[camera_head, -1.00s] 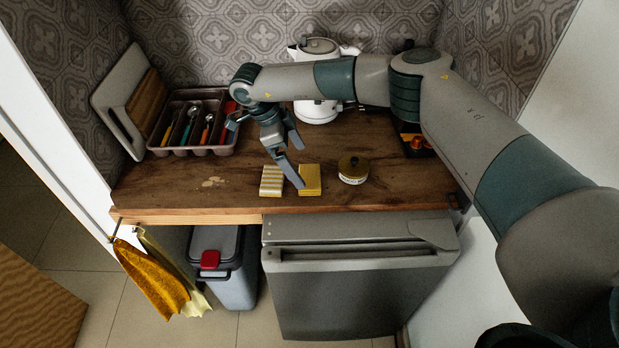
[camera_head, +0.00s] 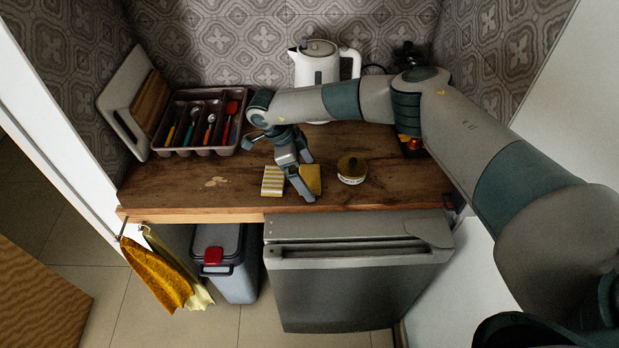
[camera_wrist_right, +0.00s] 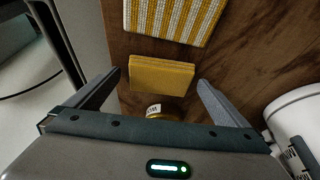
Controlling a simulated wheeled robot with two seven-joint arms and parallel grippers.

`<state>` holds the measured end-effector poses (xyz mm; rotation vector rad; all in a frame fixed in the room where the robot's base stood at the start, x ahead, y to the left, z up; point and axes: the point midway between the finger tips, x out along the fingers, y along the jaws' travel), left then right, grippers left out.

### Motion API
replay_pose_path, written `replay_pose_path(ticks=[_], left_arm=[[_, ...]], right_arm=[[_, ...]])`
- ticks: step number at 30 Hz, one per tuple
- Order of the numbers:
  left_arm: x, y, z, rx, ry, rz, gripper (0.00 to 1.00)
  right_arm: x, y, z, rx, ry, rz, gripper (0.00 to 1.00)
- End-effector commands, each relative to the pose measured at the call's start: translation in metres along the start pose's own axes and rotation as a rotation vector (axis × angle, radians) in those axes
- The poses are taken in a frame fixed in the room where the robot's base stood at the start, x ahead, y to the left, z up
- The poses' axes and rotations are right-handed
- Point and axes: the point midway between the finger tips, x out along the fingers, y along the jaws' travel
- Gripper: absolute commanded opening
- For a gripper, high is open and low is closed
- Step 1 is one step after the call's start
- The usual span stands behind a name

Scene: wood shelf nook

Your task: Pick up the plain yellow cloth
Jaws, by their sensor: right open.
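The plain yellow cloth (camera_head: 312,178) lies as a small folded block on the wooden counter, near its front edge. In the right wrist view it (camera_wrist_right: 161,78) shows between my fingers. My right gripper (camera_head: 309,180) is open and empty, with its fingers spread over the cloth, one on each side. In the right wrist view the gripper (camera_wrist_right: 158,81) has a visible gap between each finger and the cloth. I cannot tell how high the fingertips are. In the head view a finger hides part of the cloth. My left gripper is not in view.
A striped yellow-white cloth (camera_head: 273,182) lies just left of the plain one. A round tin (camera_head: 351,170) stands close on the right. A cutlery tray (camera_head: 199,151) and white kettle (camera_head: 318,68) are behind. Two yellow towels (camera_head: 158,278) hang below the counter's left front.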

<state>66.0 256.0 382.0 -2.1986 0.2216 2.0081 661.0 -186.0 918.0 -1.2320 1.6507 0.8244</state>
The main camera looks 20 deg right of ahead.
Motion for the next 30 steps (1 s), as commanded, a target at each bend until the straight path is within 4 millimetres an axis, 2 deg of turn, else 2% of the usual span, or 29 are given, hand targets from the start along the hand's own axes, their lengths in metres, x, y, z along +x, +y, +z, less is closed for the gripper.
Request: replay_pose_path(ticks=[5,6,11,12,23,30], left_arm=[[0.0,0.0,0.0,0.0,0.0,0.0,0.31],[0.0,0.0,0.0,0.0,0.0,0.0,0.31],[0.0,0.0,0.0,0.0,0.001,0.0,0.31],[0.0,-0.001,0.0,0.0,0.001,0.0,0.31],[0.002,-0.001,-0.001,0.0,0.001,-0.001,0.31],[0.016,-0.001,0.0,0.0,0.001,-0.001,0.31]], right_arm=[[0.0,0.0,0.0,0.0,0.0,0.0,1.0],[0.0,0.0,0.0,0.0,0.0,0.0,0.98],[0.0,0.0,0.0,0.0,0.0,0.0,0.59],[0.0,0.0,0.0,0.0,0.0,0.0,0.56],[-0.002,0.0,-0.001,0.001,-0.001,0.0,0.56],[-0.018,-0.001,-0.007,0.002,-0.002,-0.002,0.56]])
